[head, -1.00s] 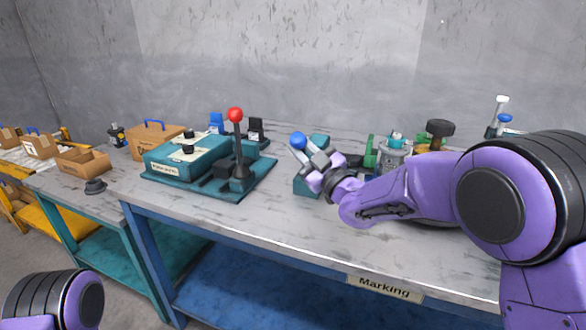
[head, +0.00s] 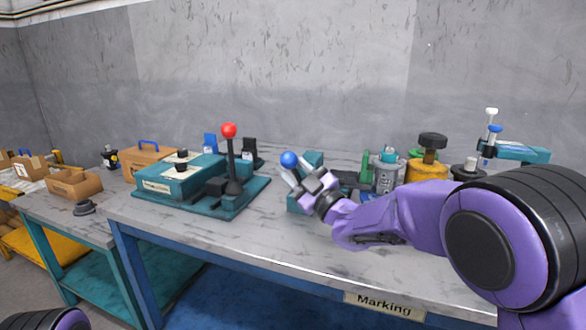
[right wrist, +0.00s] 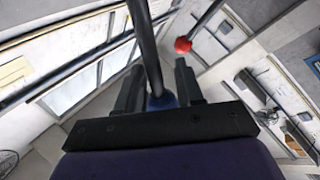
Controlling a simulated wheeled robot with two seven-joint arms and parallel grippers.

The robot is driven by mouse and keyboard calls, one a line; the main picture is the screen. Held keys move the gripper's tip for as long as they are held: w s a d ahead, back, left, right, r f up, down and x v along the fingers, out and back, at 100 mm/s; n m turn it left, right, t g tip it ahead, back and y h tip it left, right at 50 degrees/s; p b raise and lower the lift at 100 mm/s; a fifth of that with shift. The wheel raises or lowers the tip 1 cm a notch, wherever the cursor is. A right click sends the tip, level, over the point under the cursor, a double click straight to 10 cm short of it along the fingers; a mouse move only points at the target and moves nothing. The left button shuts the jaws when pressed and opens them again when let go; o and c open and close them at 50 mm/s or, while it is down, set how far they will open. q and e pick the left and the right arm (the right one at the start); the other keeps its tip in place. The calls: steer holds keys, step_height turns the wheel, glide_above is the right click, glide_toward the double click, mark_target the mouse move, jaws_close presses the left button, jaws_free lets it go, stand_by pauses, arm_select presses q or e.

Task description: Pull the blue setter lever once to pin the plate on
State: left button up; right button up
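The blue setter lever has a blue ball knob (head: 289,158) at its top and stands on a teal base (head: 300,199) on the grey bench. My right gripper (head: 296,177) is at the lever, just below the ball in the head view. In the right wrist view, the dark lever rod (right wrist: 148,50) runs down between my right fingers (right wrist: 160,75). The blue ball (right wrist: 162,101) sits between the fingers and fills the gap, partly hidden by the gripper's bar. The fingers look shut on it. My left gripper is out of view. I cannot make out the plate.
A red-knobbed lever (head: 229,130) stands on a teal fixture to the left; its knob also shows in the right wrist view (right wrist: 183,45). The bench front is clear.

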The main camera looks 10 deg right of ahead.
mark_target(293, 170)
steer(key=b+v, duration=0.1)
steer(key=v, duration=0.3)
steer(key=shift+s+d+f, duration=0.2)
steer(key=shift+s+f, duration=0.05)
steer(key=shift+f, duration=0.05)
steer(key=s+d+b, duration=0.1)
steer(key=s+d, duration=0.5)
steer(key=s, duration=0.4)
steer(key=shift+d, duration=0.4)
steer(key=shift+o, duration=0.3)
steer(key=shift+s, duration=0.2)
